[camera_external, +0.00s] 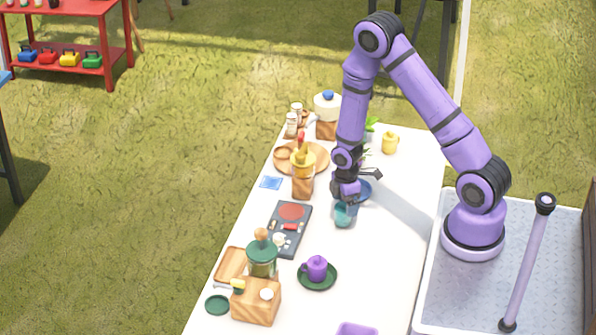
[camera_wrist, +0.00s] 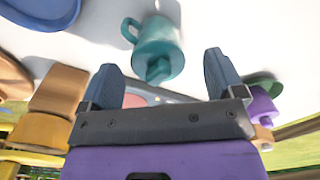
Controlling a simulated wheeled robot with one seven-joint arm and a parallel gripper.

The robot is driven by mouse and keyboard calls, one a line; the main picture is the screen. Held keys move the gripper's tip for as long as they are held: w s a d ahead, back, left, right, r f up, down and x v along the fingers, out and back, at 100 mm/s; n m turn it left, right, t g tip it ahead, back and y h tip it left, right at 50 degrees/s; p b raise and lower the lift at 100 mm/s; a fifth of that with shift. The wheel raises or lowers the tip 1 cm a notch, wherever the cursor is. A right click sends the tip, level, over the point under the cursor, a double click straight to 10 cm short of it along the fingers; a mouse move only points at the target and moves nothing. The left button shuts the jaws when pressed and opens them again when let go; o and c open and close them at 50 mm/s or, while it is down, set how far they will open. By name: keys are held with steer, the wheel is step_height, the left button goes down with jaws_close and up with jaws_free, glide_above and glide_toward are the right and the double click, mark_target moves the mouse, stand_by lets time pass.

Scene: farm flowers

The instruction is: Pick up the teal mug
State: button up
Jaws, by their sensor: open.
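The teal mug (camera_external: 343,215) stands on the white table just below my gripper (camera_external: 348,200) in the external view. It has a rounded body and partly hides behind the gripper's fingers there. In the wrist view the teal mug (camera_wrist: 158,48) shows with its handle at the upper left and a knob-like tip toward the gripper. My gripper (camera_wrist: 168,75) is open, its two dark fingers apart. The mug appears beyond and between the fingertips, with nothing held. I cannot tell the exact gap between fingers and mug.
A blue plate (camera_external: 362,191) lies close to the mug. A dark board with a red disc (camera_external: 291,212) is to its left. A purple mug (camera_external: 316,267) sits on a green saucer (camera_external: 317,283) nearer the front. Wooden holders and jars line the left side; the table's right side is mostly clear.

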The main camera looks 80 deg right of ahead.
mark_target(344, 210)
steer(key=shift+d+f, duration=0.1)
steer(key=shift+f, duration=1.75)
steer(key=c, duration=1.3)
